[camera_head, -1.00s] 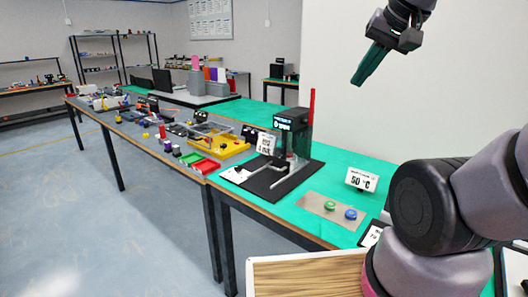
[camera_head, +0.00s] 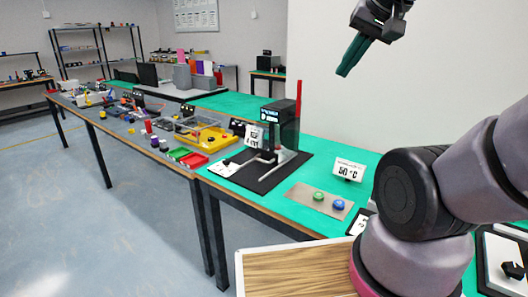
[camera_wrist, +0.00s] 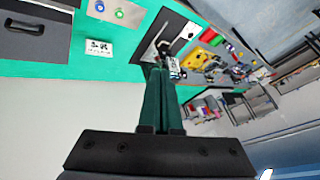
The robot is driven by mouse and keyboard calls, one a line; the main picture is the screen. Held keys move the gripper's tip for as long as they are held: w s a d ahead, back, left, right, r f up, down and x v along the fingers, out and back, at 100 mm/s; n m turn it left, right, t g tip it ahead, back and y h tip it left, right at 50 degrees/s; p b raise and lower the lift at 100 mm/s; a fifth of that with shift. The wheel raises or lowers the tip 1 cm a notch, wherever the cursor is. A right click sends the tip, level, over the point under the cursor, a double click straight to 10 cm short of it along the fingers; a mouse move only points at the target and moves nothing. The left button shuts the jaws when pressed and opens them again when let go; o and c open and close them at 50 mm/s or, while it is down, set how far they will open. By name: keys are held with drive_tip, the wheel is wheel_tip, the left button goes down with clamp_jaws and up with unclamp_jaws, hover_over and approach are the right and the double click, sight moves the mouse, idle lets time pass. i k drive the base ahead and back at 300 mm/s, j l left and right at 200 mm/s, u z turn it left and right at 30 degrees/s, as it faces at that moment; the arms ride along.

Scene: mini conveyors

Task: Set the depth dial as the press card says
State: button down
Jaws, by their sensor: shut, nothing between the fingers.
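A dark press (camera_head: 285,125) with a red upright lever stands on a black mat (camera_head: 290,175) on the green bench. A white card (camera_head: 254,135) is at its front; its print is too small to read. A white panel with a black knob (camera_head: 513,271) is at the right edge, partly cut off. I cannot tell whether this is the depth dial. A metal plate (camera_head: 302,196) bears a green knob (camera_head: 319,196) and a blue knob (camera_head: 338,204). My gripper (camera_head: 343,73) is shut and empty, high above the bench; its green fingers (camera_wrist: 158,70) meet in the wrist view.
A white sign (camera_head: 349,170) reading 50 °C stands behind the plate. Red and green trays (camera_head: 194,160) and a yellow tray (camera_head: 208,140) lie on the adjoining table. My arm hides part of the bench at right. A wood-topped surface (camera_head: 290,270) is in front.

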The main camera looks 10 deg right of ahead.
sight(226, 162)
drive_tip(key=i+j+u, duration=0.15)
drive_tip(key=u, duration=0.25)
drive_tip(key=i+j+u, duration=0.2)
drive_tip(key=u, duration=0.25)
